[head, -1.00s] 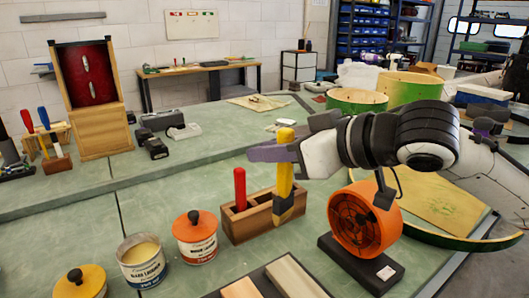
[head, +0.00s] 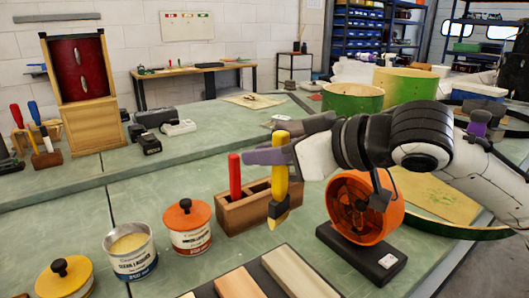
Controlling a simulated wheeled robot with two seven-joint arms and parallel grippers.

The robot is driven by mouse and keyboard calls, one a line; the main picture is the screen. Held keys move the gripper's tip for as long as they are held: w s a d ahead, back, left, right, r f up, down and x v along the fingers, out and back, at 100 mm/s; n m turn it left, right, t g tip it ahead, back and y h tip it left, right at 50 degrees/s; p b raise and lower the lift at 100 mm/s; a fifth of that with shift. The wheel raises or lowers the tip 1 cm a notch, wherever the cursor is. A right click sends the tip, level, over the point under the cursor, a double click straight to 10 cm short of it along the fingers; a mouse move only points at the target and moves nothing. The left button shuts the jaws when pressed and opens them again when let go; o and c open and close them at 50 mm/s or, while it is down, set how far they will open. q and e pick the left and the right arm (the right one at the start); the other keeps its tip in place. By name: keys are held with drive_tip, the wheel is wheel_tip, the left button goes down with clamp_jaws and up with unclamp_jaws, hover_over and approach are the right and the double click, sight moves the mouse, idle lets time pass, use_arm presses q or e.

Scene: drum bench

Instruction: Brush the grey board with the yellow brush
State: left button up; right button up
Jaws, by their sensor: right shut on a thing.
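My right gripper (head: 281,152) is shut on the yellow brush (head: 280,178). The brush is upright with its dark, pale-tipped bristle end (head: 278,212) down. It appears in front of the right part of the wooden holder (head: 241,218); I cannot tell the gap between them. At the bottom edge a dark tray or mat (head: 262,264) bears pale boards, partly cut off. One is tan (head: 239,285), another is paler and greyish beige (head: 300,273). I cannot tell surely which is the grey board. The brush is above and behind them in the picture. My left gripper is not in view.
A red-handled tool (head: 235,176) stands in the holder. An orange fan (head: 366,208) on a dark base is close right of the brush.

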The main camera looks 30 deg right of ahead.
wheel_tip(320, 180, down, 6)
drive_tip(key=b, duration=0.3)
drive_tip(key=shift+r+b, duration=0.2)
drive_tip(key=shift+b, duration=0.15)
idle(0.3)
idle(0.4)
drive_tip(key=shift+f, duration=0.4)
drive_tip(key=shift+f+b, duration=0.2)
drive_tip(key=shift+b, duration=0.1)
drive_tip(key=shift+f, duration=0.1)
idle(0.7)
drive_tip(key=shift+f, duration=0.35)
idle(0.6)
drive_tip(key=shift+s, duration=0.15)
